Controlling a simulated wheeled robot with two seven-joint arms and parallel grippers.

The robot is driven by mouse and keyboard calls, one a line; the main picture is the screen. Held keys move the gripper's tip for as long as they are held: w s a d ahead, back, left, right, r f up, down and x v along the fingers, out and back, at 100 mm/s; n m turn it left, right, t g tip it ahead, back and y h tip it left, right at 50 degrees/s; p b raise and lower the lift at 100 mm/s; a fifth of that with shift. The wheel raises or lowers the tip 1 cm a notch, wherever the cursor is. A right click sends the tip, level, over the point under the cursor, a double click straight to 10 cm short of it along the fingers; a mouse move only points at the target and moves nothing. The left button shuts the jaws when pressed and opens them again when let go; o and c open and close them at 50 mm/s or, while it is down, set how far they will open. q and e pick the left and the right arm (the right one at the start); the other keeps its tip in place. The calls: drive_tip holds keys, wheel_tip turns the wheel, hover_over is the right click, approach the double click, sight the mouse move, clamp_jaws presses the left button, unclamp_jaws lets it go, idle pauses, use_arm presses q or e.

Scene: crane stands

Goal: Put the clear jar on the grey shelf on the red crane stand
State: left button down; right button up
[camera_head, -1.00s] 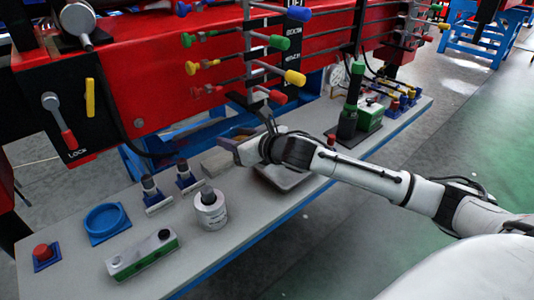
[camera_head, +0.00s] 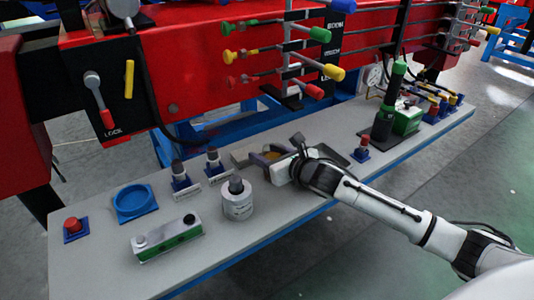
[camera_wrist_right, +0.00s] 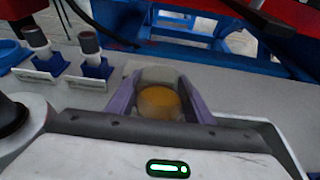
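The red crane stand (camera_head: 205,85) stands behind the long grey shelf (camera_head: 105,265). A jar with amber contents or an amber top (camera_wrist_right: 160,103) sits between the purple fingers of my right gripper (camera_wrist_right: 160,95) in the right wrist view. It shows as a small amber patch (camera_head: 272,156) in the head view, partly hidden by the fingers. The right gripper (camera_head: 275,150) is low over the middle of the shelf. Whether the fingers press on the jar or only stand around it, I cannot tell, nor whether its base touches the shelf. My left gripper is not in view.
A white round canister (camera_head: 238,205) and two blue-based posts (camera_head: 181,180) stand left of the gripper. A blue round dish (camera_head: 134,201), a red button (camera_head: 74,228) and a green-white block (camera_head: 167,238) are farther left. The front left shelf is bare.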

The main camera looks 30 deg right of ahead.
drive_tip(key=o, duration=0.3)
drive_tip(key=shift+r, duration=0.15)
drive_tip(key=shift+s+r, duration=0.1)
drive_tip(key=shift+s, duration=0.2)
drive_tip(key=p+v, duration=0.1)
drive_tip(key=v, duration=1)
drive_tip(key=shift+s+r, duration=0.1)
drive_tip(key=shift+s, duration=0.1)
